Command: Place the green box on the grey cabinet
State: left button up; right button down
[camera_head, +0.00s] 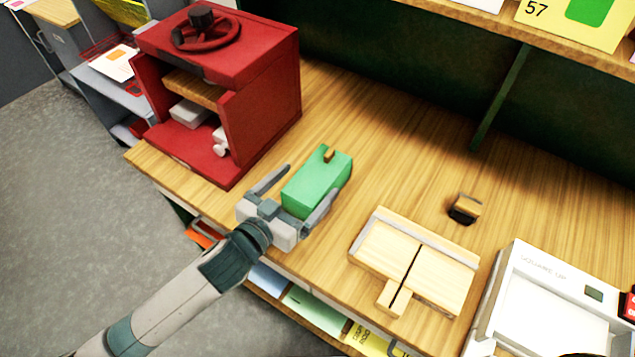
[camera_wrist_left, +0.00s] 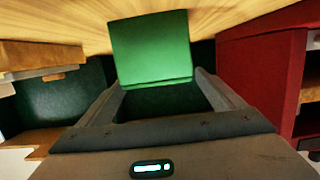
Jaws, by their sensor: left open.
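The green box (camera_head: 316,182) sits on the wooden table, with a small wooden knob on its top. My left gripper (camera_head: 297,190) is open at the table's front edge, its two fingers on either side of the box. In the left wrist view the green box (camera_wrist_left: 152,48) shows ahead of the open fingers (camera_wrist_left: 160,85). I cannot tell whether the fingers touch it. The right gripper is not in view. A grey cabinet-like unit (camera_head: 112,90) stands at the upper left beyond the red cabinet, partly hidden.
A red cabinet (camera_head: 262,100) with a wheel on top stands left of the box. A wooden board (camera_head: 430,280), a small dark-and-wood block (camera_head: 464,208) and a white tray (camera_head: 545,310) lie to the right. A shelf (camera_head: 560,55) overhangs the back. Table (camera_head: 390,130) behind the box is clear.

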aim_at(320, 171)
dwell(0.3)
pick_arm(q)
jog(key=shift+w+d+p, duration=0.3)
jog(key=shift+w+p, duration=0.1)
jog(key=p+x, duration=0.1)
jog(key=x, duration=0.2)
jog(key=shift+w+d+f+p, duration=0.2)
jog(key=shift+w+d+p, duration=0.2)
jog(key=shift+w, duration=0.1)
jog(key=c, duration=1.6)
jog(key=shift+c, duration=0.2)
jog(key=shift+r, duration=0.15)
